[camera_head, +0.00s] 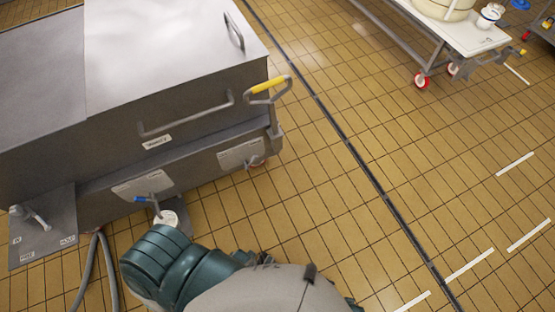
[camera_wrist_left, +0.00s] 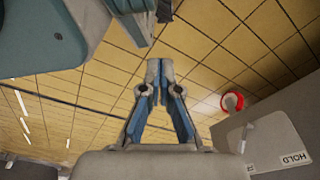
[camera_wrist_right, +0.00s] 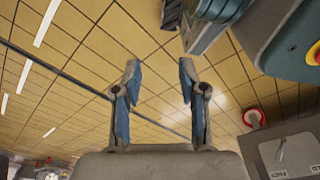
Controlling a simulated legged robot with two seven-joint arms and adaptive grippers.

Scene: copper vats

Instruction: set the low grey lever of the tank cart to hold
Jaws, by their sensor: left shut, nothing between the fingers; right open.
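The tank cart (camera_head: 180,110) is a big grey metal box at the left of the head view. A low plate (camera_head: 62,212) at its left end carries a grey lever (camera_head: 35,216) and small labels too small to read surely. In the left wrist view a plate corner (camera_wrist_left: 262,138) shows a HOLD label (camera_wrist_left: 292,159). A plate with a grey lever (camera_wrist_right: 281,148) also shows at the right wrist view's right edge. My left gripper (camera_wrist_left: 160,66) is shut and empty. My right gripper (camera_wrist_right: 160,74) is open and empty. Neither touches the lever.
A blue-tipped lever (camera_head: 150,201) and a yellow-gripped handle (camera_head: 268,87) stick out from the cart's side. A hose (camera_head: 100,270) hangs below it. My teal and grey arm covers the bottom middle. A white-topped trolley (camera_head: 470,38) stands far right. The tiled floor between is clear.

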